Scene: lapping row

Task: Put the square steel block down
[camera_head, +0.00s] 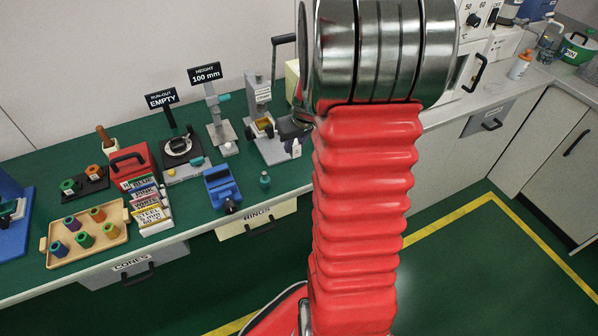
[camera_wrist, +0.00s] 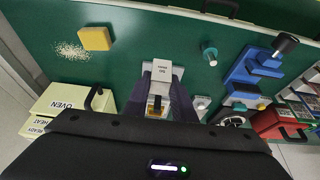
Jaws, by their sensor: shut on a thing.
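My gripper (camera_wrist: 162,78) shows in the wrist view with its two dark fingers shut on a small light-grey square steel block (camera_wrist: 162,67) with printed lettering on its face. Part of a grey base plate (camera_wrist: 178,71) shows around the block; I cannot tell whether the block touches it. In the head view my gripper (camera_head: 292,132) is small and partly hidden behind my red arm sleeve. The pale block (camera_head: 297,148) shows just below it, beside a grey stand (camera_head: 275,151) on the green bench.
A gauge stand by the "HEIGHT 100 mm" sign (camera_head: 205,74) is to the left. The wrist view shows a yellow sponge (camera_wrist: 96,38), pale grains (camera_wrist: 70,50) and an oven (camera_wrist: 75,101). Bare green bench lies between.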

